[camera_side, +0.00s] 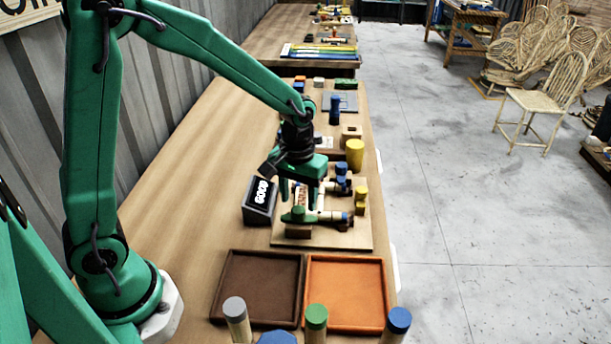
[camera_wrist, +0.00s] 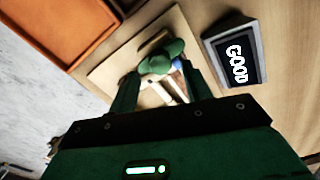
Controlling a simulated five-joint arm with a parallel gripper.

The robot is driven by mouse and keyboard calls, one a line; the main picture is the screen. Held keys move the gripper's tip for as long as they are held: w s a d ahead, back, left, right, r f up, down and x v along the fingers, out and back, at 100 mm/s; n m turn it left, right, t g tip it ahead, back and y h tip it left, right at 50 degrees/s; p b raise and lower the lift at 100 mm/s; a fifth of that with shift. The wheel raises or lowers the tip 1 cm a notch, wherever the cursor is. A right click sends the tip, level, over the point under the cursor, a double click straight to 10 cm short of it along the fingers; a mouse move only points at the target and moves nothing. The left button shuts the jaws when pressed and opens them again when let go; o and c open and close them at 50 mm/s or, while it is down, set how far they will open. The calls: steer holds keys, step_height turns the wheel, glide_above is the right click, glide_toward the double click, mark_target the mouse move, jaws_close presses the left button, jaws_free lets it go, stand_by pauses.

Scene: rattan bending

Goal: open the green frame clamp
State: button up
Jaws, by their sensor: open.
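The green frame clamp (camera_side: 298,215) sits on the near part of a wooden work board (camera_side: 350,238) in the side view. In the wrist view its rounded green top (camera_wrist: 163,58) lies between and just beyond my fingertips. My gripper (camera_side: 303,198) is above the clamp, pointing down, with its fingers apart. In the wrist view my gripper (camera_wrist: 161,72) is open, one finger on each side of the green part. I cannot tell whether a finger touches it. My fingers and wrist hide part of the board and the pieces behind the clamp.
A dark "GOOD" sign (camera_side: 260,200) stands left of the board. A brown tray (camera_side: 224,287) and an orange tray (camera_side: 377,290) lie in front. Blue and yellow pegs, including a tall yellow cylinder (camera_side: 355,153), stand along the right. The left side of the bench (camera_side: 190,190) is clear.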

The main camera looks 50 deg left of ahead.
mark_target(298, 209)
steer(key=shift+r, duration=2.3)
steer(key=shift+s+a+r, duration=0.1)
steer(key=shift+s+r, duration=0.15)
steer(key=shift+r, duration=0.2)
steer(key=s+a+r+m+t, duration=0.1)
steer(key=s+r+m+t, duration=0.1)
steer(key=s+r, duration=0.3)
steer(key=s+a+r+m+t, duration=0.2)
steer(key=s+r+t, duration=0.1)
steer(key=s, duration=0.7)
steer(key=shift+r+m+t, duration=0.3)
steer(key=shift+r, duration=0.6)
steer(key=shift+w+a, duration=0.1)
